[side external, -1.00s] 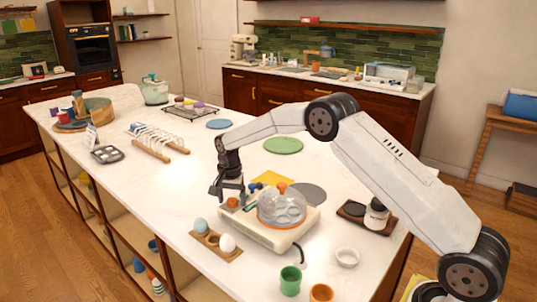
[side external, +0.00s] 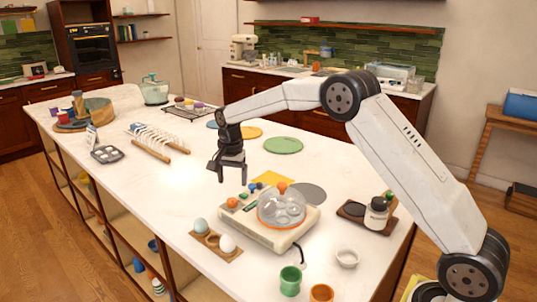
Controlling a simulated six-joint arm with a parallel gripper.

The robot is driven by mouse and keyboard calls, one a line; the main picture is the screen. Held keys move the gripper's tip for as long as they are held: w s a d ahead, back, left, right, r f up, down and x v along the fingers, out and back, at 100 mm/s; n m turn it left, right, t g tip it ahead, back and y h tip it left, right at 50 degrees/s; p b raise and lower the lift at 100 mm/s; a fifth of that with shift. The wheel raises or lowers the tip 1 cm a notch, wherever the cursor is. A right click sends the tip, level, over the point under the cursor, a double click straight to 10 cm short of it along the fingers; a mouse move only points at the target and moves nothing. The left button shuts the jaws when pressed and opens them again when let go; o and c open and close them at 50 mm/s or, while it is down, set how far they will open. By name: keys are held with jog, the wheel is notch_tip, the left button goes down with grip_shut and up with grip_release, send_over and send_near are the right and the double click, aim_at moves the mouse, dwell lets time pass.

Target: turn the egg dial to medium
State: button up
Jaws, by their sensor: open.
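The egg cooker (side external: 285,237) is a cream box on the white counter, with a clear dome (side external: 282,207) topped by an orange knob. An orange-red dial (side external: 232,202) sits at the left end of its top, beside small green and blue controls (side external: 248,190). The dial's pointer and markings are too small to read. My gripper (side external: 231,178) is open and empty, pointing down above the counter behind the dial. It is clear of the egg cooker.

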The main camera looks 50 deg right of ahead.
jog(key=s+a+f+n+t, duration=0.1)
jog(key=s+n, duration=0.5)
jog(key=s, duration=0.8)
jog(key=s+a+f+n+t, duration=0.1)
jog(key=s+a+n, duration=0.3)
jog(key=s, duration=1)
jog(key=shift+f+n, duration=0.9)
jog(key=shift+n, duration=0.2)
jog(key=shift+s, duration=0.1)
jog(key=shift+s+f, duration=0.1)
jog(key=shift+s, duration=0.2)
dwell(0.4)
